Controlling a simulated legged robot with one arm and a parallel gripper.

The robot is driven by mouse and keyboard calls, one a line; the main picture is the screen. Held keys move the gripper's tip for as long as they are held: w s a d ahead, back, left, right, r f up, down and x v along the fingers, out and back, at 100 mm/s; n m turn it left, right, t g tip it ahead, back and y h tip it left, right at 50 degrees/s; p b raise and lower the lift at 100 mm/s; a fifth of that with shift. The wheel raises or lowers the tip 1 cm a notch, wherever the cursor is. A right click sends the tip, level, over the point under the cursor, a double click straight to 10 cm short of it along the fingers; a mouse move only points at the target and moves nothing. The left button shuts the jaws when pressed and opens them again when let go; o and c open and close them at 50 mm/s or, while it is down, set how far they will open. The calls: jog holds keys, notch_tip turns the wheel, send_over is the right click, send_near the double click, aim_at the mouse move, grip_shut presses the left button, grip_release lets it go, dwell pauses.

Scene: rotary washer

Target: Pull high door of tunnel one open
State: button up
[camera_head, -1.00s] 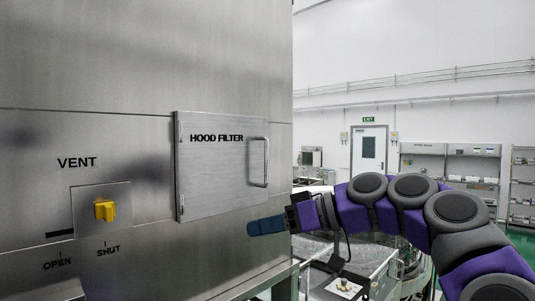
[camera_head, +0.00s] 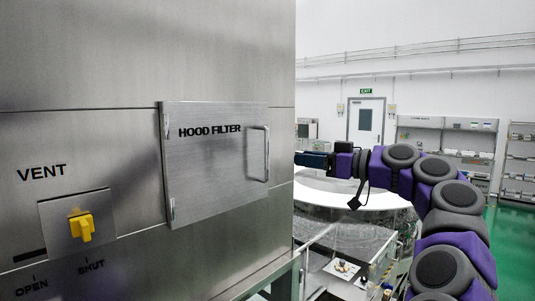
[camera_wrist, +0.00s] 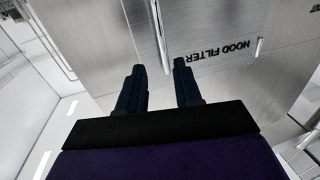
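The steel high door (camera_head: 215,165) marked HOOD FILTER is flat against the steel cabinet and looks shut. Its vertical bar handle (camera_head: 267,153) is on its right side. My gripper (camera_head: 302,159) is right of the handle in the head view, at about its height and pointing left. In the wrist view my gripper (camera_wrist: 159,82) has its two dark fingers apart with nothing between them. The door also shows there (camera_wrist: 280,75), with its lettering beyond the right finger. A thin bright bar, which looks like the handle (camera_wrist: 160,35), is ahead of the fingertips, apart from them.
A yellow VENT knob (camera_head: 82,227) is on the cabinet front (camera_head: 110,60) at lower left. A transparent-sided table (camera_head: 345,255) stands low on the right. Shelving (camera_head: 445,145) and an exit door (camera_head: 366,120) are far back.

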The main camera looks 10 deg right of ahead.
jog(key=p, duration=0.2)
send_over(267, 174)
jog(key=w, duration=0.1)
jog(key=shift+c, duration=0.3)
jog(key=shift+s, duration=0.1)
grip_shut()
